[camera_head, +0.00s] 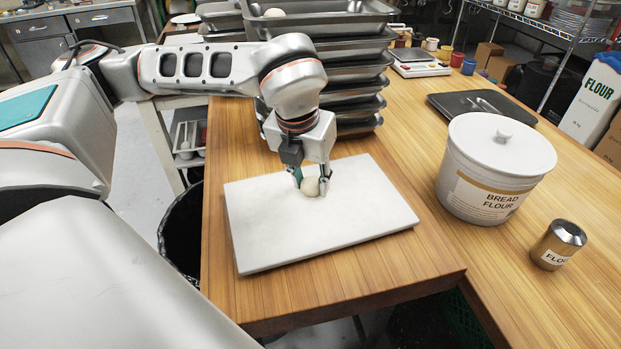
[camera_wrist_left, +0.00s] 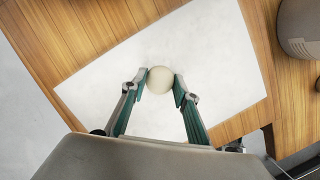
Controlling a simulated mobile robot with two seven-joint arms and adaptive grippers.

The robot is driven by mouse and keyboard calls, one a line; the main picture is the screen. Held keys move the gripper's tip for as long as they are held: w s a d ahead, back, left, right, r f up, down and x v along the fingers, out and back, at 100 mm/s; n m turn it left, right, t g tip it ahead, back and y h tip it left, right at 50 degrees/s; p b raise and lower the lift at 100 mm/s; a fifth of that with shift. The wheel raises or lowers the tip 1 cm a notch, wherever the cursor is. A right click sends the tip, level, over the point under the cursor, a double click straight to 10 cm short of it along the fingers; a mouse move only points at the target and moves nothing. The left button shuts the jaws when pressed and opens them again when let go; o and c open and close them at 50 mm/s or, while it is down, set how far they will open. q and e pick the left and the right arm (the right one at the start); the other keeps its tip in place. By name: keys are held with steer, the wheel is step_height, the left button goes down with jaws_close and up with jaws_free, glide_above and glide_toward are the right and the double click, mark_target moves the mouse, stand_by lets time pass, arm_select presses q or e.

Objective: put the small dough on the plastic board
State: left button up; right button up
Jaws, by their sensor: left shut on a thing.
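The small dough (camera_head: 311,186) is a pale round ball between the fingertips of my left gripper (camera_head: 312,184). In the left wrist view the dough (camera_wrist_left: 160,80) shows between the two green-padded fingers of the gripper (camera_wrist_left: 160,86), which is shut on it. The plastic board (camera_head: 330,228) is a white slab on the wooden table, and it fills the middle of the left wrist view (camera_wrist_left: 215,45). The dough is over the board's back part; I cannot tell whether it touches the surface. My right gripper is not in view.
A stack of dark metal trays (camera_head: 355,72) stands behind the board. A white bread flour tub (camera_head: 490,165) and a flour shaker (camera_head: 558,245) stand to the right. A dark tray (camera_head: 445,101) lies farther back. The board's front and right parts are bare.

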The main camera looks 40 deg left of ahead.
arm_select(q)
steer(key=o, duration=0.8)
steer(key=shift+f, duration=0.15)
steer(key=shift+o, duration=0.2)
steer(key=v, duration=1.2)
steer(key=shift+p, duration=0.4)
